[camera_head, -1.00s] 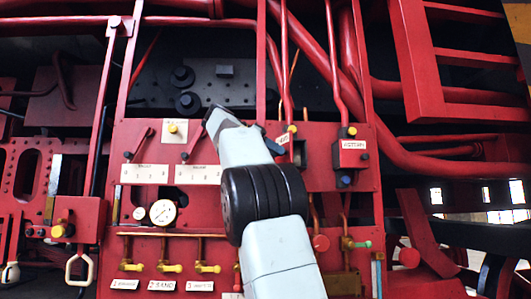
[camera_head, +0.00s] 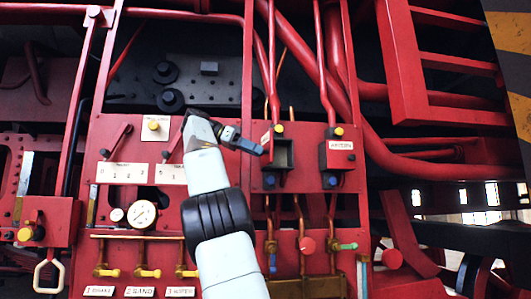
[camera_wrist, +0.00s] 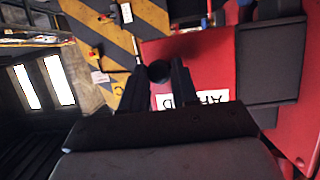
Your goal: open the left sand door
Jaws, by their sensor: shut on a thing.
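The left sand door (camera_head: 266,138) is a small red door with a white label on the left of two red boxes. In the head view it stands swung out to the left, almost edge-on, and the dark inside of its box (camera_head: 284,154) shows. My gripper (camera_head: 258,146) is at the left of this box, by the door. In the wrist view the red door face (camera_wrist: 200,60) with its white lettered label (camera_wrist: 207,98) lies beyond the fingers. A dark round knob (camera_wrist: 158,72) sits between the fingers, which are shut on it.
The right box (camera_head: 337,152), with a lettered label, is just right of the open one. Red pipes run down above both boxes. Levers, a round gauge (camera_head: 142,214) and yellow-handled valves (camera_head: 147,272) are on the panel to the left and below.

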